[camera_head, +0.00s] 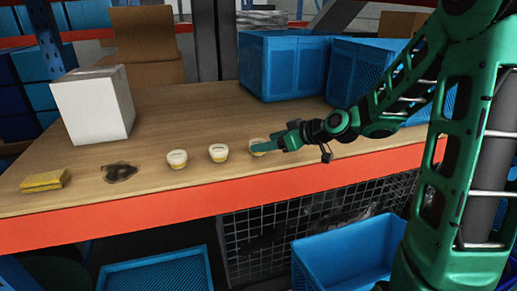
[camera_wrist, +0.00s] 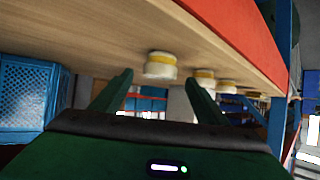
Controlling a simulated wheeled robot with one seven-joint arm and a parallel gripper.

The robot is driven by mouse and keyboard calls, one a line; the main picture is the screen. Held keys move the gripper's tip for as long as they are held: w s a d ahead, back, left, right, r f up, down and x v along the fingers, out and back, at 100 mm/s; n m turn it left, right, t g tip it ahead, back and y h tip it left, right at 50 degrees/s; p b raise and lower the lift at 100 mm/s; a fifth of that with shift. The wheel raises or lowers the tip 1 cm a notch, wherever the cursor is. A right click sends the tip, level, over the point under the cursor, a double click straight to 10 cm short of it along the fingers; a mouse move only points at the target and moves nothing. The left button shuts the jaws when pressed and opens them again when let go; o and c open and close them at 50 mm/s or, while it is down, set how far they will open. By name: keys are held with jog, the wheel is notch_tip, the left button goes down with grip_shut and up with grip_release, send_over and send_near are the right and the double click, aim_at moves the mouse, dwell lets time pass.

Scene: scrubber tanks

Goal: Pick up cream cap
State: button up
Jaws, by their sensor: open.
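Three small round cream and yellow pieces with pale tops stand in a row on the wooden bench: a left one (camera_head: 177,159), a middle one (camera_head: 218,153) and a right one (camera_head: 256,147). I cannot tell which is the cream cap. My gripper (camera_head: 270,146) is at the right one and partly covers it. In the wrist view the nearest cream piece (camera_wrist: 160,66) shows between and beyond the fingers of my gripper (camera_wrist: 158,80), which are spread apart. The other pieces line up behind it to the right. I see no grip on anything.
Blue crates (camera_head: 282,65) stand at the back right. An orange beam (camera_head: 120,222) edges the front.

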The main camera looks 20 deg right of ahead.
aim_at(259, 142)
jog(key=x, duration=0.5)
jog(key=shift+w+r, duration=0.1)
jog(key=c, duration=1.1)
jog(key=shift+r, duration=0.1)
